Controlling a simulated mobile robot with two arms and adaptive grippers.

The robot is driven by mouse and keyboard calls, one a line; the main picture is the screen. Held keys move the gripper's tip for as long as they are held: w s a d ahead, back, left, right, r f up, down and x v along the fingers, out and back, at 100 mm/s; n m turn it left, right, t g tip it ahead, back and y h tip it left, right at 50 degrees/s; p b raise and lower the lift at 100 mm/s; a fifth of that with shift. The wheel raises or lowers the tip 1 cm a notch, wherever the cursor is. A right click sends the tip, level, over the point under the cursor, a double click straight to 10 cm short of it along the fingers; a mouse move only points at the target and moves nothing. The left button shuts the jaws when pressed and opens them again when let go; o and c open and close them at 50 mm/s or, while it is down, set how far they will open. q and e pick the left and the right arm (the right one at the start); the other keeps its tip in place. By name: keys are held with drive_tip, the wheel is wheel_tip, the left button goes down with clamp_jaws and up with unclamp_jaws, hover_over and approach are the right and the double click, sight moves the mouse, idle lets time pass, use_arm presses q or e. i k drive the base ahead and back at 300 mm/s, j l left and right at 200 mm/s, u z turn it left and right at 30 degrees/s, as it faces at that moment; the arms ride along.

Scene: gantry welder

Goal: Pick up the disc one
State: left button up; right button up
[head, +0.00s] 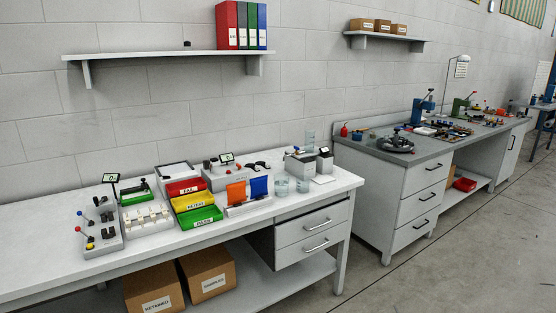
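I cannot tell for certain which thing is disc one. A dark round disc-shaped item (395,144) with parts on it lies on the near end of the grey-topped bench (365,151) at the right. A small dark object (187,43) sits on the left wall shelf (150,54), too small to make out. Neither of my grippers shows in the head view.
A white table (60,265) at the left holds red, yellow and green bins (193,217), a lever fixture (100,228), glass beakers (281,186) and instruments. Cardboard boxes (208,273) stand on its lower shelf. Open floor (430,270) lies at the front right.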

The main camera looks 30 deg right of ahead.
sight(263, 164)
drive_tip(key=i+l+z, duration=0.3)
drive_tip(key=i+l, duration=1.4)
